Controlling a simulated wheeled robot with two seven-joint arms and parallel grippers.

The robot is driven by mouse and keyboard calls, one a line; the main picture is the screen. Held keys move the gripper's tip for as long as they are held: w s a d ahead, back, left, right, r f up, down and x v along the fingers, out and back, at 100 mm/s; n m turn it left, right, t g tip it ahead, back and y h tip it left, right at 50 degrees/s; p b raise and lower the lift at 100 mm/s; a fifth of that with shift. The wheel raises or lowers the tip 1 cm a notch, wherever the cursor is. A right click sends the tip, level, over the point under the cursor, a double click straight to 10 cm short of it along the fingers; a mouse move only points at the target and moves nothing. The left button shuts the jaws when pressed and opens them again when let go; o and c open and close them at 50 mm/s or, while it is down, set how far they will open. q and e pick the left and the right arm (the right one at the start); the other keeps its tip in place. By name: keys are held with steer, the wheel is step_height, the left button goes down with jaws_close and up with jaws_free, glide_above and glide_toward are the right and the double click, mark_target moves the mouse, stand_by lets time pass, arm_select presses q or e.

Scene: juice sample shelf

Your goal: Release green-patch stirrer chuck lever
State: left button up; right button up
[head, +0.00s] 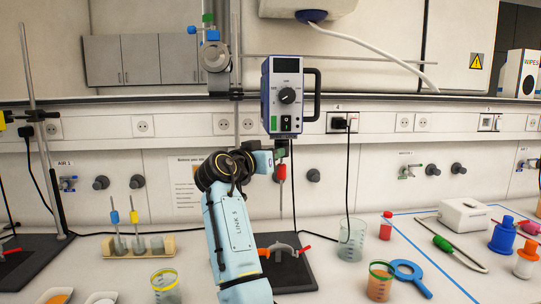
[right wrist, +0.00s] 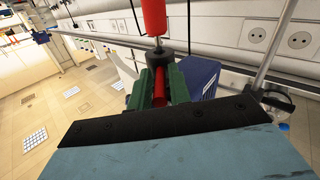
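The stirrer (head: 287,92) is a blue-and-grey box with a dial, a black side handle and a small green patch (head: 272,123) at its lower front. Below it, a red lever (head: 282,172) hangs at the chuck. My right gripper (head: 279,153) reaches in from the front at the chuck; its far finger is partly hidden. In the right wrist view, its green fingers (right wrist: 160,88) lie on both sides of a red part (right wrist: 159,84) and appear closed on it, against the black chuck (right wrist: 160,66). A red grip (right wrist: 153,17) on a thin metal stem juts beyond. My left gripper is not in view.
A stand rod rises behind the stirrer from a dark base (head: 290,275), where red-tipped clamp handles (head: 284,249) lie. A black cable (head: 348,175) hangs to the right.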

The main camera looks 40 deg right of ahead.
steer(key=shift+o, duration=1.1)
steer(key=shift+d+f, duration=0.1)
steer(key=b+v, duration=0.1)
steer(key=v, duration=1.2)
steer(key=shift+a+b, duration=0.2)
steer(key=shift+b, duration=0.2)
